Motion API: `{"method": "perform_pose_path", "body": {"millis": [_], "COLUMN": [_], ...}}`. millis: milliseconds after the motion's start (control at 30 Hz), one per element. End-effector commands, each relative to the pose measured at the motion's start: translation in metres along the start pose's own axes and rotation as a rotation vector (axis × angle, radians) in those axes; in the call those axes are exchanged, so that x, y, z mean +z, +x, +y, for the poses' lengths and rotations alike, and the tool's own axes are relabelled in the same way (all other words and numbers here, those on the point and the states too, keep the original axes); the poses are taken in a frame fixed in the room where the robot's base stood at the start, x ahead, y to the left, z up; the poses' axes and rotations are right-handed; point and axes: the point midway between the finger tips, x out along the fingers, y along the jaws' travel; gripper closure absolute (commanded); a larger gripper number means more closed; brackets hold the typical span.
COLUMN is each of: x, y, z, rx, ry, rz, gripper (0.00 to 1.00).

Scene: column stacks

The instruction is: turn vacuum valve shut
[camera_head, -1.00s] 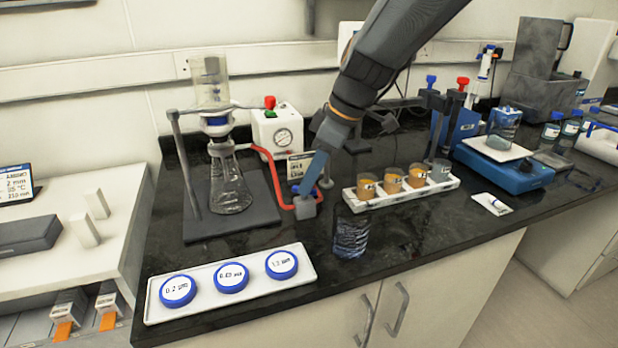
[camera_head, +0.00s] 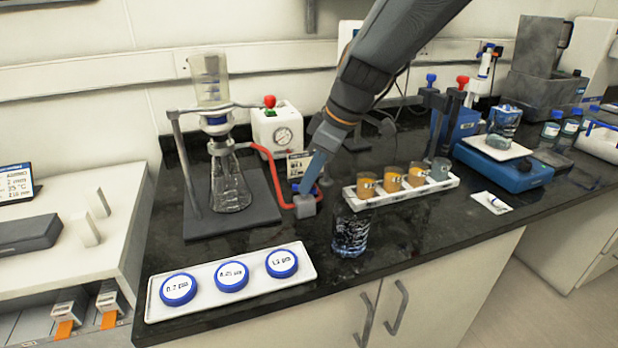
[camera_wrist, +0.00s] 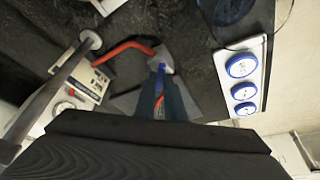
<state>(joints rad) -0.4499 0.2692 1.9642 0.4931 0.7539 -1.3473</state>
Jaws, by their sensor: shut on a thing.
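The vacuum valve (camera_head: 305,207) is a small grey block with a blue handle, standing on the black bench at the end of a red hose (camera_head: 270,172). My gripper (camera_head: 311,180) reaches down to it from above, its blue fingers shut on the valve's handle. In the wrist view the fingers (camera_wrist: 159,92) meet over the handle beside the grey valve body (camera_wrist: 163,60). The handle itself is mostly hidden between the fingers, so its exact angle cannot be told.
The filter flask (camera_head: 230,185) stands on its dark base to the left, with the pump and gauge (camera_head: 278,130) behind. A glass beaker (camera_head: 350,232) stands close at the right front. A white tray with blue-rimmed discs (camera_head: 302,258) lies in front. A rack of amber cups (camera_head: 447,184) stands at the right.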

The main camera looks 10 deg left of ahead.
Motion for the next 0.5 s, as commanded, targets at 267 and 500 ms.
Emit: {"method": "perform_pose_path", "body": {"millis": [267,500], "x": [-0.0003,-0.0018], "y": [-0.001,-0.0023], "z": [-0.0045,-0.0077], "rx": [0.065,0.148], "ry": [0.162,0.364], "rz": [-0.002,-0.003], "gripper": [1.0,1.0]}}
